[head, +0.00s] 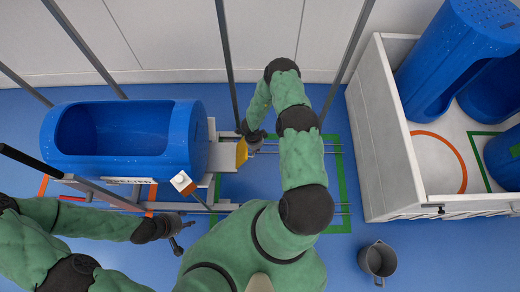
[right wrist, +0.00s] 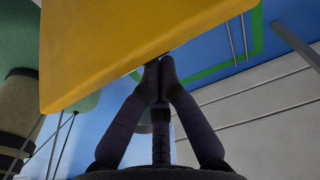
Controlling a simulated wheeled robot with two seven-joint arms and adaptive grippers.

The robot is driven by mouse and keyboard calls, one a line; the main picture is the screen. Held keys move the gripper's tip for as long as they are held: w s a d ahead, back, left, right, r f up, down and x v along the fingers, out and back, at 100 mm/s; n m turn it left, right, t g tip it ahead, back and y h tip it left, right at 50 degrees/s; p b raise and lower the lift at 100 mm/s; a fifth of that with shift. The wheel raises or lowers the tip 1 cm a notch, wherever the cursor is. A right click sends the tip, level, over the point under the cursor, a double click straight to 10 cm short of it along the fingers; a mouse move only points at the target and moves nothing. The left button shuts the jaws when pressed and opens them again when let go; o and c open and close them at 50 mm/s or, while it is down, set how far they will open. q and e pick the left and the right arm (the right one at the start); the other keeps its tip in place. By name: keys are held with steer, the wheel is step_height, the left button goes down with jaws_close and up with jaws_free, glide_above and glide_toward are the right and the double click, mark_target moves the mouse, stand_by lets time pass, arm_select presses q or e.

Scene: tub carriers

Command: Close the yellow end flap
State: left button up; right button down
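The yellow end flap (head: 241,153) is at the right end of the carrier (head: 212,165) that bears a blue tub (head: 187,135). It stands out at that end, and whether it is latched cannot be told. In the right wrist view the flap (right wrist: 130,45) fills the upper left as a broad yellow panel. My right gripper (head: 248,137) is at the flap's far right edge. In the right wrist view its fingertips (right wrist: 160,66) are together at the flap's lower edge; contact is unclear. My left gripper (head: 184,238) is open and empty, in front of the carrier.
A white block (head: 182,182) sits at the carrier's near right corner. Rails and a green floor outline (head: 340,190) lie to the right. A white-walled bin (head: 385,130) with blue tubs stands far right, with a grey bucket (head: 378,260) before it. Dark poles rise behind.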

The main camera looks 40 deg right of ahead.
steer(key=shift+g+h, duration=0.5)
steer(key=shift+h, duration=0.1)
steer(key=shift+w+a+r+p, duration=0.45)
steer(key=shift+w+a+r, duration=1)
steer(key=shift+a+r, duration=0.25)
arm_select(q)
steer(key=shift+r, duration=0.45)
arm_select(e)
steer(key=shift+w+a, duration=0.2)
steer(key=shift+w, duration=0.05)
steer(key=shift+w, duration=0.1)
steer(key=s+d, duration=0.3)
arm_select(q)
steer(key=r+p, duration=0.1)
steer(key=d+r+p, duration=0.1)
steer(key=r+p, duration=0.1)
steer(key=shift+s, duration=0.1)
arm_select(e)
steer(key=w+a+r, duration=0.1)
steer(key=r, duration=0.1)
steer(key=w+a+r, duration=0.1)
steer(key=r, duration=0.2)
steer(key=w+a+r, duration=0.1)
steer(key=r, duration=0.2)
steer(key=shift+a, duration=0.3)
